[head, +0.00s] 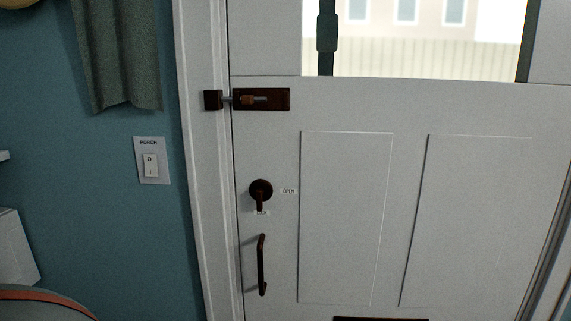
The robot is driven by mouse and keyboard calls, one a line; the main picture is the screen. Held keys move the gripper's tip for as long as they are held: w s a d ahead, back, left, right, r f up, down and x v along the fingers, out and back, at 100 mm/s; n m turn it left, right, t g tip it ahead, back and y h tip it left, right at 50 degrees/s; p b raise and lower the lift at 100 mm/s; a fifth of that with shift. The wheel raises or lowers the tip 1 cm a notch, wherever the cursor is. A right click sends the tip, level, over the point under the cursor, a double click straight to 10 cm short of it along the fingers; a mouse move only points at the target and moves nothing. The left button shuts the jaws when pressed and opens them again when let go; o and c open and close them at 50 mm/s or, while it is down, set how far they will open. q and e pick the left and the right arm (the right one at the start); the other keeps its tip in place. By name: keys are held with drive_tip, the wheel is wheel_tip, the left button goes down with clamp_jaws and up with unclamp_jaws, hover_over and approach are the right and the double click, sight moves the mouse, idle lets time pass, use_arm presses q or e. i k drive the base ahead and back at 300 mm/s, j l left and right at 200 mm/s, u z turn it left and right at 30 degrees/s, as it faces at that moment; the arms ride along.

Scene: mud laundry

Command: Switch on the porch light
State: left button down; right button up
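The porch light switch (150,165) is a white rocker on a pale wall plate (152,178) labelled PORCH. It is on the blue wall, left of the door frame, in the head view. The rocker carries an O mark at its top and an I mark at its bottom. Which side is pressed in is too small to tell. The porch light itself is not seen. Neither of my grippers is in view, and nothing touches the switch.
A white door (345,215) fills the right, with a dark slide bolt (262,99), a turn knob (261,189) and a pull handle (262,265). A grey-green cloth (118,60) hangs above the switch. A rounded object with an orange rim (40,292) is at lower left.

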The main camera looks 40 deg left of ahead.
sight(150, 161)
drive_tip(key=u, duration=2)
